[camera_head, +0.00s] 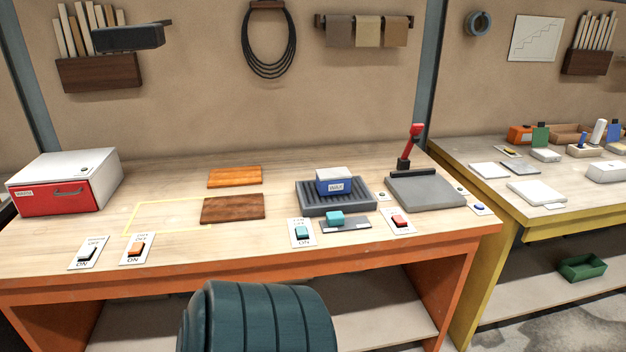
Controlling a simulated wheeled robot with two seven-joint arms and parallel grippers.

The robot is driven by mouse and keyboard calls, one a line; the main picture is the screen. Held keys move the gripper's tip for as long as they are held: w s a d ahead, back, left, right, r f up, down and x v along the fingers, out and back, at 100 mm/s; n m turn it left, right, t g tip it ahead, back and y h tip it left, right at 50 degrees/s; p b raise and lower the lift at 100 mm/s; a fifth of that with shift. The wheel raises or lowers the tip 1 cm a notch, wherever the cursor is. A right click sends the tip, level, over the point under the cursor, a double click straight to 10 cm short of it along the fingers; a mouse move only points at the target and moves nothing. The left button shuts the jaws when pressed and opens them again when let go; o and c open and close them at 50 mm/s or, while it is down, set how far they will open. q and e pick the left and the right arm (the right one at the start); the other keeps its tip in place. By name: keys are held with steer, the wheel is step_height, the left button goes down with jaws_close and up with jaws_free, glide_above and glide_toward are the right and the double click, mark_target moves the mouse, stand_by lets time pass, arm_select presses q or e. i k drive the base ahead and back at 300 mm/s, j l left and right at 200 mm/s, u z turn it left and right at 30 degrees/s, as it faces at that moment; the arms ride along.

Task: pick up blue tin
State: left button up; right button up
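A blue tin (336,186) with a pale top and a white label reading something like "WAX" sits on a dark ribbed tray (309,205) at the right part of the wooden workbench (180,253). It is upright and its front face is clear to see. Neither of my grippers shows in the head view.
A teal block (335,219) lies just in front of the ribbed tray. A grey plate with a red-handled lever (428,190) stands right of it. Two wooden boards (232,209) lie left, and a red-fronted box (63,201) stands far left. Several switches line the front edge.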

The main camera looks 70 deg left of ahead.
mark_target(331, 181)
steer(key=u, duration=2.25)
steer(key=i+l+u, duration=0.1)
steer(key=i+l, duration=0.15)
steer(key=i+l+u, duration=0.1)
steer(key=i+l, duration=0.15)
steer(key=i+l+u, duration=0.1)
steer(key=l, duration=0.35)
steer(key=i+l+u, duration=0.1)
steer(key=i+l, duration=0.2)
steer(key=i+l+u, duration=0.15)
steer(key=l, duration=0.3)
steer(key=i+l+u, duration=0.1)
steer(key=i+l, duration=0.15)
steer(key=l, duration=0.15)
